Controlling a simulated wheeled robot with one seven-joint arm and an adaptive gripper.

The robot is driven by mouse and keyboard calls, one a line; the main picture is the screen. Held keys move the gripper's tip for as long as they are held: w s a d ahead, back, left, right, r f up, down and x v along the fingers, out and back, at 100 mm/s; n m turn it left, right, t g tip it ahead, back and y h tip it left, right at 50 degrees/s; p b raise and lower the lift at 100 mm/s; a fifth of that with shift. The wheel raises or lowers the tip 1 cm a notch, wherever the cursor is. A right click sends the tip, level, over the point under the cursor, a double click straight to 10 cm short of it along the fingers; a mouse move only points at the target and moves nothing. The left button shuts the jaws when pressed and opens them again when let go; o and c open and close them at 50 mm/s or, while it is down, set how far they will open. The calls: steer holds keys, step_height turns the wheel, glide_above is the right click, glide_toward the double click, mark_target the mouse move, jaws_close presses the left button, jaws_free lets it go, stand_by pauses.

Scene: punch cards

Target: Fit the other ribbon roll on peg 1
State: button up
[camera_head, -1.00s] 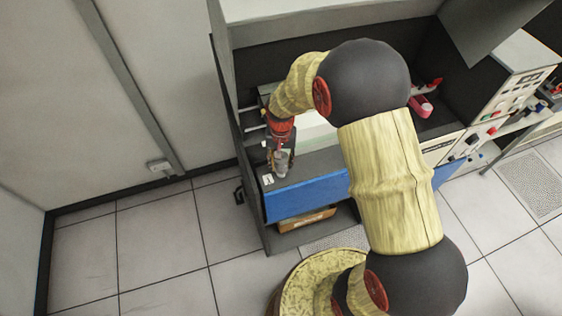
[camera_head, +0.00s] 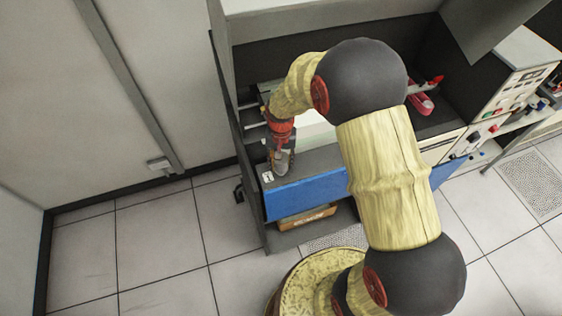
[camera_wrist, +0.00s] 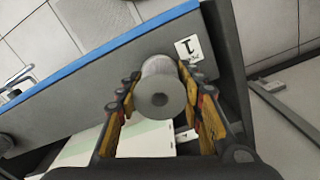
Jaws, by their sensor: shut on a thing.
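In the head view my gripper (camera_head: 280,158) holds the roll (camera_head: 281,164) at the left end of the grey ledge with the blue front. A white label marked 1 (camera_wrist: 188,48) lies beside the roll; it also shows in the head view (camera_head: 267,177). Peg 1 is not visible; the roll covers the spot beside the label. I cannot tell whether the roll is around the peg.
The grey ledge (camera_wrist: 100,75) has a blue front edge (camera_head: 305,194). Pale green-white paper (camera_wrist: 90,148) lies behind it. A dark side panel (camera_head: 240,150) stands close to the left. A pink-red object (camera_head: 420,104) lies at the machine's right. Open tiled floor is at left.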

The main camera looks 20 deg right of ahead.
steer(key=shift+f+b, duration=0.5)
steer(key=shift+f, duration=0.35)
stand_by(0.5)
steer(key=o, duration=1.2)
steer(key=shift+o, duration=0.5)
step_height(320, 180, up, 12)
steer(key=shift+r, duration=0.1)
